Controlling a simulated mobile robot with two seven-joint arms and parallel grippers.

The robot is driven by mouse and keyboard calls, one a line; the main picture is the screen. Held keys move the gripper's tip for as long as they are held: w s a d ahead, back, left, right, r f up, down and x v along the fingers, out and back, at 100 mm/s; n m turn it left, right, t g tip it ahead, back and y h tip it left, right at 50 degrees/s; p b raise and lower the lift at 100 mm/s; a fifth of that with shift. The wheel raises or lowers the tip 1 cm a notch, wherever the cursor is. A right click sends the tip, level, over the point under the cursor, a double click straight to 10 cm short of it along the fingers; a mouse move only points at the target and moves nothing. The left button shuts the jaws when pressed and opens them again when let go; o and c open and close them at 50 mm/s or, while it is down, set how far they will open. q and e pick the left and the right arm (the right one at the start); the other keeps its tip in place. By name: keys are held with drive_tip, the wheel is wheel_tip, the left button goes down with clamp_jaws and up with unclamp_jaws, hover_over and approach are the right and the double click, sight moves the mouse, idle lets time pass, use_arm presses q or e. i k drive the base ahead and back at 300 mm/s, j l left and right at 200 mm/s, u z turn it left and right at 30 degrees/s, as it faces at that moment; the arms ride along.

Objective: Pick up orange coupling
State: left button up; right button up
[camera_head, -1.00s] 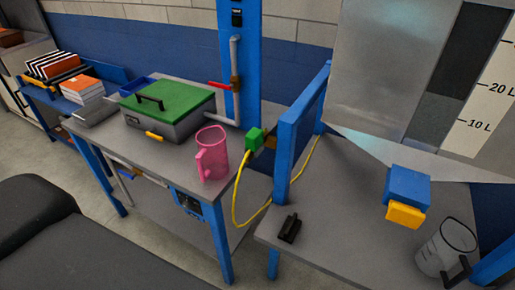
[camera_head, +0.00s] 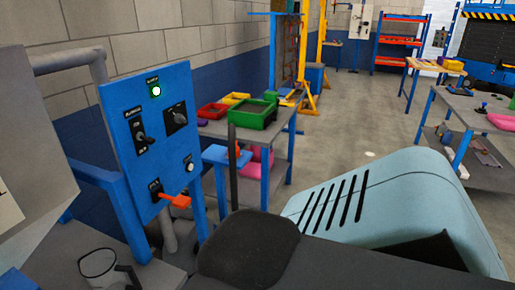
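An orange part (camera_head: 176,201) sticks out at the lower front of a blue control panel (camera_head: 152,130). It looks like a handle or a coupling; I cannot tell which. A small orange piece (camera_head: 238,149) also shows by a dark upright post farther back. I cannot tell for certain which orange thing is the coupling. Neither of my grippers is in view.
Another grey table (camera_head: 450,105) stands far right.

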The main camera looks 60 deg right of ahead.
sight(237, 149)
drive_tip(key=z, duration=1.9)
drive_tip(key=u, duration=0.4)
drive_tip(key=i+l+u, duration=0.2)
drive_tip(key=u, duration=0.3)
drive_tip(key=i+l+u, duration=0.2)
drive_tip(key=l+u, duration=0.25)
drive_tip(key=i+l+u, duration=0.2)
drive_tip(key=l, duration=0.35)
drive_tip(key=i+l+u, duration=0.2)
drive_tip(key=l, duration=0.35)
drive_tip(key=l+u, duration=0.25)
drive_tip(key=l, duration=0.3)
drive_tip(key=i+l, duration=0.1)
drive_tip(key=l, duration=0.8)
drive_tip(key=i+l+u, duration=0.1)
drive_tip(key=l, duration=0.8)
